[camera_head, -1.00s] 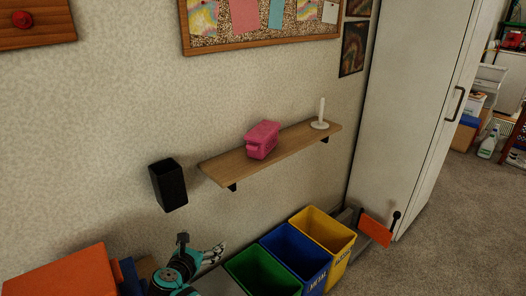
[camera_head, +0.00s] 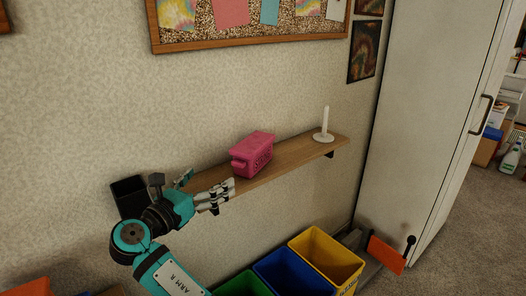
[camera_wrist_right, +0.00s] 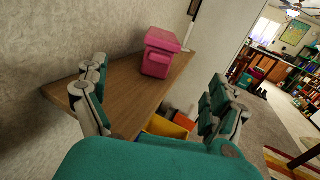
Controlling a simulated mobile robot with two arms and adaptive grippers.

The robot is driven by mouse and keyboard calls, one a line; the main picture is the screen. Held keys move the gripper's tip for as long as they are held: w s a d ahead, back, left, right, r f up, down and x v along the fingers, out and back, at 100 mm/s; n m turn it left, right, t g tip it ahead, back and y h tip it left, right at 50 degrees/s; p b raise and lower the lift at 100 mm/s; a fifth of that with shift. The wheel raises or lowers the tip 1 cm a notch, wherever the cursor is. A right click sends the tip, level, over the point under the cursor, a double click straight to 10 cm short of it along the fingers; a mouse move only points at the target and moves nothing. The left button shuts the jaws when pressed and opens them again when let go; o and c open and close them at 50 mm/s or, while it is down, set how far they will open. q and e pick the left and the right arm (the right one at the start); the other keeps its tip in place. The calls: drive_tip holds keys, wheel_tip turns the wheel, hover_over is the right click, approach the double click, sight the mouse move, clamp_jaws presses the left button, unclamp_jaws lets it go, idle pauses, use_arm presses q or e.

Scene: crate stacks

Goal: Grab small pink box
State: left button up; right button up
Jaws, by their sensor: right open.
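The small pink box (camera_head: 252,153) sits upright on the wooden wall shelf, near its middle. In the right wrist view the pink box (camera_wrist_right: 158,52) stands ahead, between the spread fingers and beyond their tips. My right gripper (camera_head: 208,187) is open and empty at the shelf's left end, to the left of the box and apart from it. The same gripper shows in the right wrist view (camera_wrist_right: 158,100) with its fingers wide on both sides of the shelf. My left gripper is not in view.
The wooden shelf (camera_head: 292,156) holds a white candle-like holder (camera_head: 324,130) at its right end. A black container (camera_head: 127,193) is on the wall behind my right arm. Green, blue (camera_head: 290,274) and yellow (camera_head: 327,255) bins stand below. A tall white cabinet (camera_head: 425,110) stands right.

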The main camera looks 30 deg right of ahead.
sight(238, 157)
drive_tip(key=b+x, duration=0.1)
drive_tip(key=x, duration=1.1)
drive_tip(key=shift+r, duration=0.1)
drive_tip(key=shift+w+d, duration=0.3)
drive_tip(key=shift+d, duration=0.2)
drive_tip(key=x, duration=0.4)
drive_tip(key=shift+d+b, duration=0.2)
drive_tip(key=shift+b, duration=0.15)
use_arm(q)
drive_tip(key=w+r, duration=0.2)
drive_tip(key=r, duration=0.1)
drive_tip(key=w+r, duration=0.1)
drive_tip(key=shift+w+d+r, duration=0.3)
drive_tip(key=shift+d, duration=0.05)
use_arm(e)
drive_tip(key=shift+c, duration=0.2)
drive_tip(key=c, duration=1.4)
